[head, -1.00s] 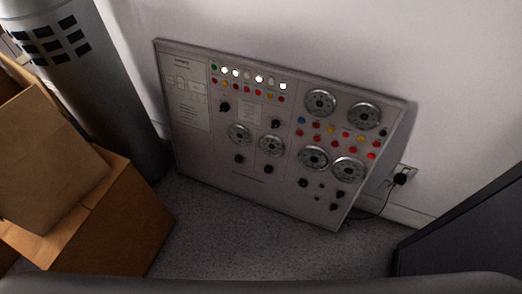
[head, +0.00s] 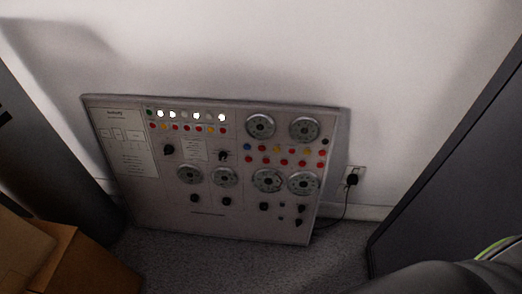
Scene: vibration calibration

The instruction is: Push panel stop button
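A grey control panel (head: 240,215) leans against the white wall in the head view, standing on the floor. It carries a row of white lamps, some lit, at its upper left, with a row of small red and yellow buttons (head: 187,128) below. Several round dials (head: 261,126) and black knobs sit in the middle and right. More small coloured buttons (head: 285,161) lie between the right-hand dials. The labels are too small to read, so I cannot tell which button is stop. Neither gripper is in view.
Cardboard boxes (head: 85,265) stand at the lower left beside a dark column (head: 50,150). A dark cabinet (head: 450,170) stands on the right. A black plug (head: 352,179) sits in a wall socket right of the panel. Grey carpet (head: 240,260) lies clear before the panel.

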